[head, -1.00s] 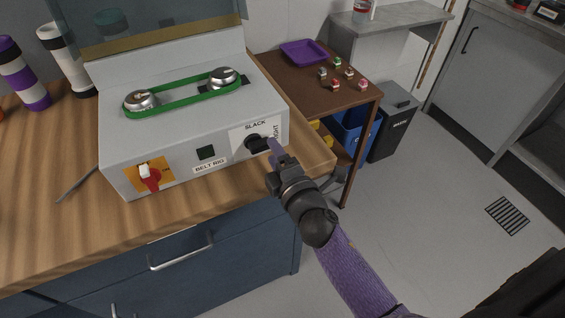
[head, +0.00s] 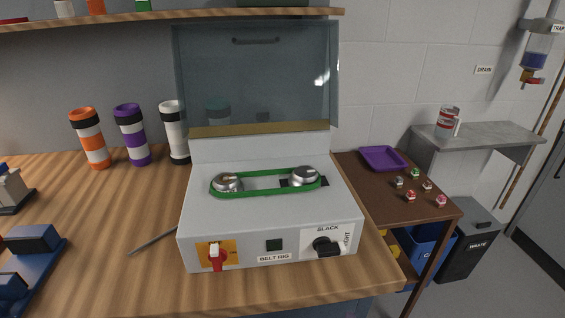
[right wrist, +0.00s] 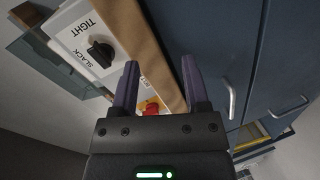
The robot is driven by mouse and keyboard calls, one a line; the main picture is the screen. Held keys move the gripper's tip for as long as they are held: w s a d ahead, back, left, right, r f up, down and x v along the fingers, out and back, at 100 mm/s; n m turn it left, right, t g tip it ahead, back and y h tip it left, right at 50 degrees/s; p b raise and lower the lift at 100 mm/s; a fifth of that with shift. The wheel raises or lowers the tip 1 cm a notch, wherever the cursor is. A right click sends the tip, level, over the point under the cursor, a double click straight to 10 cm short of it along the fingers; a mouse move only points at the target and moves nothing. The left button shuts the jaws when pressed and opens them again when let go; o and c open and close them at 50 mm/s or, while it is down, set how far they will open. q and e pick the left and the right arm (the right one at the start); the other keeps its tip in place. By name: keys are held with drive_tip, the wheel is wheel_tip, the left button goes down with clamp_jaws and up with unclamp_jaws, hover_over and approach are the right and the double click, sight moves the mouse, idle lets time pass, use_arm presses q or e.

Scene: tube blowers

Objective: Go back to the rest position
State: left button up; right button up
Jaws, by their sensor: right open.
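The grey belt rig (head: 270,212) stands on the wooden bench, its clear lid raised. A green belt (head: 262,191) runs around two metal pulleys on its top. The black slack/tight knob (head: 325,246) is on the front panel at the right, and also shows in the right wrist view (right wrist: 100,52). The red switch (head: 216,256) sits on a yellow plate at the left. My right gripper (right wrist: 160,78) is open and empty in the right wrist view, apart from the knob and in front of the bench edge. Neither gripper shows in the head view.
Orange, purple and white striped tubes (head: 134,135) stand behind the rig at the left. A thin grey rod (head: 153,241) lies beside the rig. A brown side table (head: 438,206) carries a purple tray (head: 384,158) and several small pieces. Grey and blue bins stand under and beside it.

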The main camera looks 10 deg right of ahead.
drive_tip(key=s+f+m+g, duration=0.45)
drive_tip(key=s+f, duration=0.35)
drive_tip(key=f, duration=0.3)
drive_tip(key=s+f+m+g, duration=0.3)
drive_tip(key=s+f+g, duration=0.2)
drive_tip(key=s+f, duration=0.45)
drive_tip(key=s+d+f+m+g, duration=0.1)
drive_tip(key=s+f+m+g, duration=0.1)
drive_tip(key=s, duration=0.5)
drive_tip(key=s+d+f+m+g, duration=0.2)
drive_tip(key=s+f, duration=0.3)
drive_tip(key=s, duration=0.3)
drive_tip(key=shift+d+m+g+h, duration=0.15)
drive_tip(key=shift+m+g+h, duration=0.25)
drive_tip(key=shift+m+g, duration=0.35)
drive_tip(key=shift+c, duration=0.4)
